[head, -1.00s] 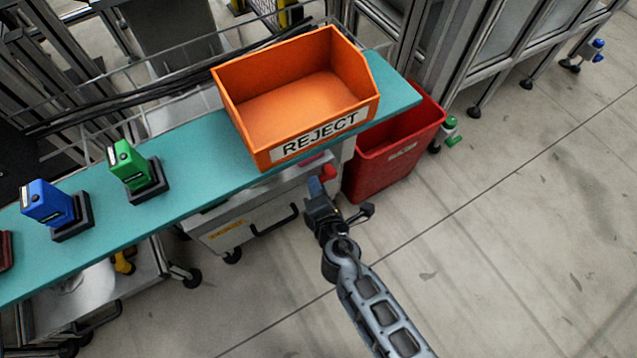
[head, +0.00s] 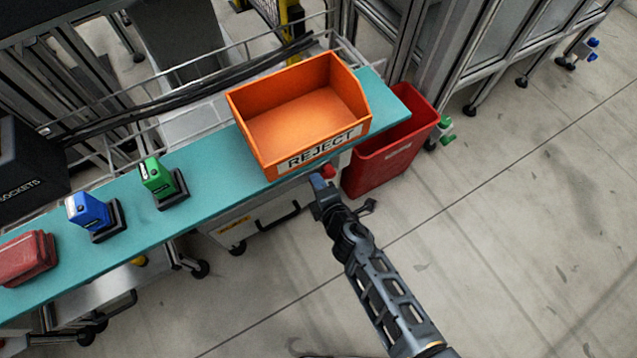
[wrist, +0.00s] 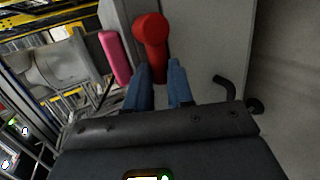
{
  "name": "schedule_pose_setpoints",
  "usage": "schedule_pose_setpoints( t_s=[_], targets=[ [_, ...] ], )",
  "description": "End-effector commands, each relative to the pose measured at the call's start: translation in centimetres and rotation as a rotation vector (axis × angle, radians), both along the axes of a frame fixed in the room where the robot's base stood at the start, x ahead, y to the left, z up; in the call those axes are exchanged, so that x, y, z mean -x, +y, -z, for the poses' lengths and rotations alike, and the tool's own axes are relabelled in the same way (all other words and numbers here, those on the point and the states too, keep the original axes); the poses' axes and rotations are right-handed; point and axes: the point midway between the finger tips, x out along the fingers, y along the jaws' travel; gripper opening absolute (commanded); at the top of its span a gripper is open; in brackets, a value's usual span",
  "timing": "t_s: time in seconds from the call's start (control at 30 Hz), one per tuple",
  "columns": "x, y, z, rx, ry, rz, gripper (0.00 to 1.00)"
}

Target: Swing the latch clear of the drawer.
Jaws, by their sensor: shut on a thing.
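The latch is a red bar with a round knob (wrist: 151,28). Its red end also shows in the head view (head: 328,171), just under the orange bin. My gripper (wrist: 160,72) has its two blue fingers on either side of the bar's lower part and is shut on it. In the head view my gripper (head: 319,181) reaches up to the latch from the floor side. The drawer (head: 240,224) is a pale front with a yellow label and a black handle, under the teal bench. Its fit against the latch is hidden in the head view.
The orange REJECT bin (head: 320,155) stands on the teal bench (head: 215,160) above the latch. A red floor bin (head: 385,165) is close to the right of my gripper. A pink block (wrist: 115,57) is left of the latch. Open floor lies in front.

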Motion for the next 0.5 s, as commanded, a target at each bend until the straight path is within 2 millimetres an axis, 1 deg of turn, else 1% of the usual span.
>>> schedule_pose_setpoints(
  t_s=[0.1,0.13,0.2,0.23,0.5],
  targets=[
    [0.1,-0.01,0.09,-0.001,0.003,0.0,0.0],
    [0.1,-0.01,0.09,-0.001,0.003,0.0,0.25],
    [0.08,-0.01,0.07,-0.001,0.002,0.001,0.31],
    [0.07,-0.01,0.07,-0.001,0.002,0.001,0.33],
    [0.24,-0.11,-0.17,0.0,0.001,0.0,0.33]
  ],
)
